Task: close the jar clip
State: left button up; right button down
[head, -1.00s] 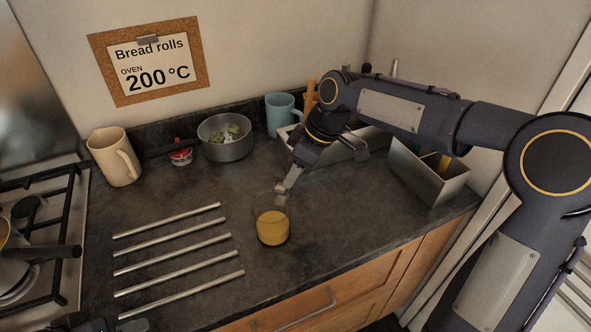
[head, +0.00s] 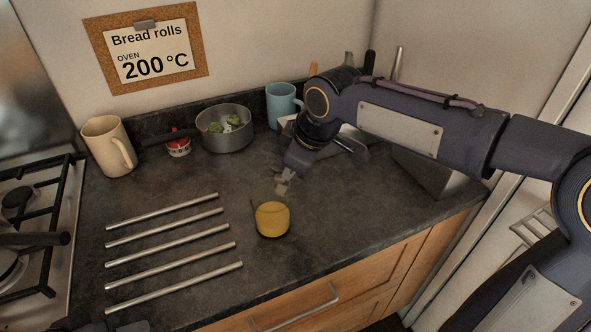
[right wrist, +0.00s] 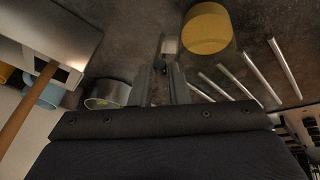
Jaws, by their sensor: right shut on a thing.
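The jar (head: 272,219) is a small round glass with yellow contents, standing on the dark worktop; its yellow body also shows in the right wrist view (right wrist: 207,29). A thin line at its left rim may be part of the clip, but it is too small to tell. My right gripper (head: 283,186) is just above and behind the jar, pointing down towards it. In the right wrist view its fingers are shut on a small pale grey piece (right wrist: 168,46), apparently the clip. Whether this piece touches the jar is unclear. My left gripper (head: 115,326) barely shows at the bottom edge.
Several metal bars (head: 172,256) lie left of the jar. Behind stand a beige mug (head: 104,146), a red-and-white timer (head: 178,146), a saucepan (head: 224,140) and a blue mug (head: 281,104). A metal box (head: 428,172) stands right. The worktop's front edge is close.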

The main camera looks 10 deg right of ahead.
jog(key=shift+s, duration=0.1)
jog(key=c, duration=1.5)
grip_release()
jog(key=shift+o, duration=0.2)
jog(key=shift+f, duration=0.1)
